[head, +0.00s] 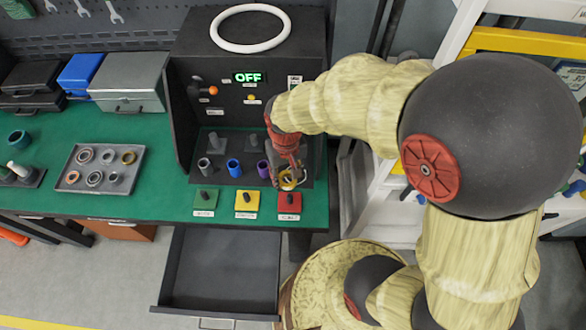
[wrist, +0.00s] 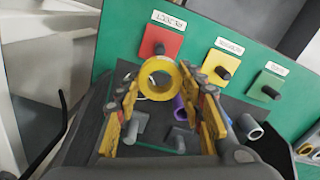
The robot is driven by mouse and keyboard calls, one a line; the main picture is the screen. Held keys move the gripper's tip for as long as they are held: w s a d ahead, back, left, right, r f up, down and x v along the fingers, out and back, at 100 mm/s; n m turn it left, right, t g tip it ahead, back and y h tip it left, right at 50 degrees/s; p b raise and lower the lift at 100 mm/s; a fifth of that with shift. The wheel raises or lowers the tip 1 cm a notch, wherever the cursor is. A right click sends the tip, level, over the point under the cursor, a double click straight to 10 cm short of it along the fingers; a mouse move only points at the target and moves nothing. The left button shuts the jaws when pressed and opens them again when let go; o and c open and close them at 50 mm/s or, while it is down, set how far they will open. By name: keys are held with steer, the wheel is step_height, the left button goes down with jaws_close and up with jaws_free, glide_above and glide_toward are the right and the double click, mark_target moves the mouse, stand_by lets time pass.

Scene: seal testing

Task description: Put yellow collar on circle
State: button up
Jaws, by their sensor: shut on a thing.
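The yellow collar (wrist: 160,62) is a short ring between the two fingers of my gripper (wrist: 160,86) in the wrist view. The fingers are shut on its sides and its hole is visible. In the head view my gripper (head: 287,177) and the collar (head: 288,184) are in front of the black test box, just above and behind the red pad (head: 290,202). The collar appears raised off the bench. A white ring (head: 250,10) lies on top of the test box; no other plain circle mark is clear.
The black test box (head: 183,130) shows OFF. Inside stand grey posts, with a blue collar (head: 234,168) and a purple collar (head: 263,169) nearby. Yellow (head: 240,208) and green (head: 199,210) pads with black pegs line the front. A tray (head: 72,160) of rings sits left. A drawer (head: 168,285) is open below.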

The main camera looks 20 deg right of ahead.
steer(key=w+d+f+b, duration=0.1)
steer(key=w+f, duration=0.1)
steer(key=w+d+f, duration=0.2)
steer(key=w+d+f+b, duration=0.1)
steer(key=w+d+f, duration=0.1)
steer(key=f, duration=0.1)
steer(key=shift+w+b, duration=0.3)
steer(key=shift+w, duration=0.05)
steer(key=shift+w+d+f+b, duration=0.15)
steer(key=shift+f+b, duration=0.35)
steer(key=shift+f, duration=1.35)
steer(key=shift+f, duration=0.2)
steer(key=o, duration=1.4)
steer(key=shift+r, duration=0.1)
